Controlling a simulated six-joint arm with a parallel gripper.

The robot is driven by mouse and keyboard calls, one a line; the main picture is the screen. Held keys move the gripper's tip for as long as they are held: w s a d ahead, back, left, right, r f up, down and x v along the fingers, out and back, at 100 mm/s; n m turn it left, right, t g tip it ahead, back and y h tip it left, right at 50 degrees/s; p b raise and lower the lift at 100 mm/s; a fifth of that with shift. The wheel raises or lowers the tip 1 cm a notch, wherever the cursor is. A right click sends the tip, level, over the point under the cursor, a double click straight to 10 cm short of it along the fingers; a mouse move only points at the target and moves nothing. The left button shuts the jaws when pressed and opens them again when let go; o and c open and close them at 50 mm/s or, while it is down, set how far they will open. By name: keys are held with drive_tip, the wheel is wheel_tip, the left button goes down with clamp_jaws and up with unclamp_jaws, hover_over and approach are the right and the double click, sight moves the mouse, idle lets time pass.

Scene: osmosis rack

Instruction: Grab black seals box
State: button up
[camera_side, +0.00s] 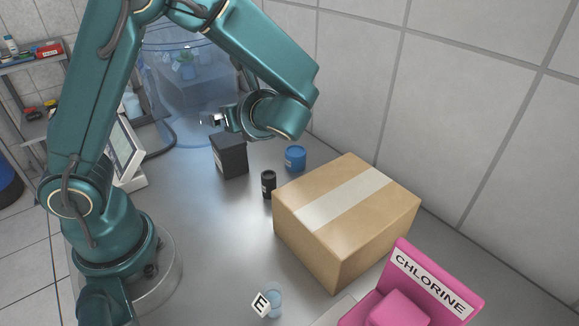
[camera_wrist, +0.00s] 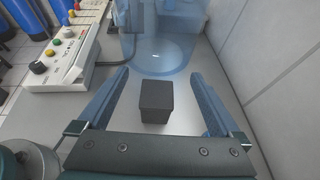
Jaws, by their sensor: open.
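The black box (camera_side: 229,157) stands upright on the grey metal table, near the middle of the side view. A pale label shows on its left face. In the wrist view the black box (camera_wrist: 157,101) lies between my two fingers, with clear space on both sides. My gripper (camera_side: 212,119) is above the box in the side view, apart from it. In the wrist view my gripper (camera_wrist: 157,95) is open and empty, with its fingers wide apart.
A blue jar (camera_side: 295,158) and a small black bottle (camera_side: 268,184) stand right of the box. A large cardboard box (camera_side: 300,240) is nearer. A transparent blue vessel (camera_side: 185,85) stands behind. A control panel (camera_wrist: 75,68) is at left, a tiled wall at right.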

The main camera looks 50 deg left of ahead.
sight(228, 143)
wheel_tip(228, 143, down, 8)
drive_tip(key=shift+a+f, duration=0.1)
drive_tip(key=shift+f, duration=0.1)
drive_tip(key=shift+x, duration=2.45)
drive_tip(key=c, duration=1.4)
drive_tip(key=shift+c, duration=0.2)
drive_tip(key=shift+r, duration=0.15)
